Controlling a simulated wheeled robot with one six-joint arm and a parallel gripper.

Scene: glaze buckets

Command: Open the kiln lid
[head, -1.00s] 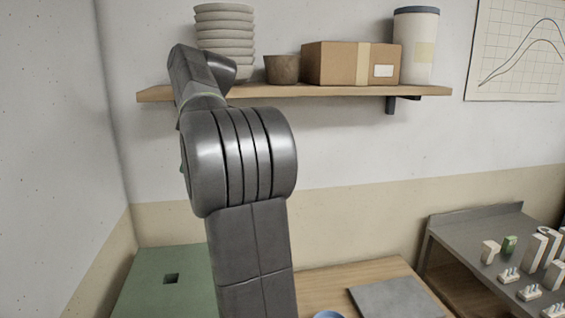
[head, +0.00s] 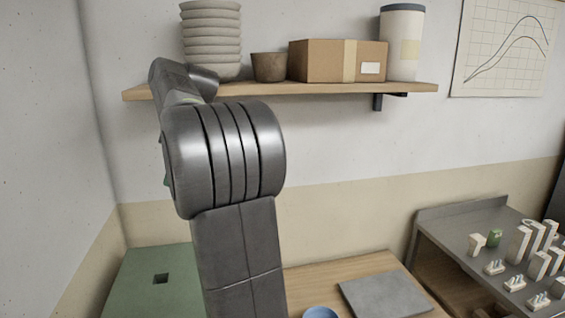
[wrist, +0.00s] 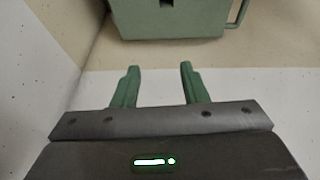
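A green box-like body, which I take to be the kiln (head: 135,285), stands at the lower left in the head view, with a small dark square opening in its flat top. Its lid looks closed. In the wrist view a green body (wrist: 200,22) with a dark opening and a bar handle (wrist: 240,12) at its right side shows at the top edge. My gripper (wrist: 160,68) is open and empty, its two green fingers apart and clear of the green body. In the head view my arm hides the gripper and part of the kiln's right side.
A wooden shelf (head: 330,89) holds stacked bowls (head: 211,40), a brown pot (head: 269,67), a cardboard box (head: 315,62) and a white canister (head: 402,45). A wooden table (head: 335,268) bears a grey slab (head: 385,294) and a blue-rimmed bucket (head: 320,313). A grey bench (head: 450,225) holds several small pieces.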

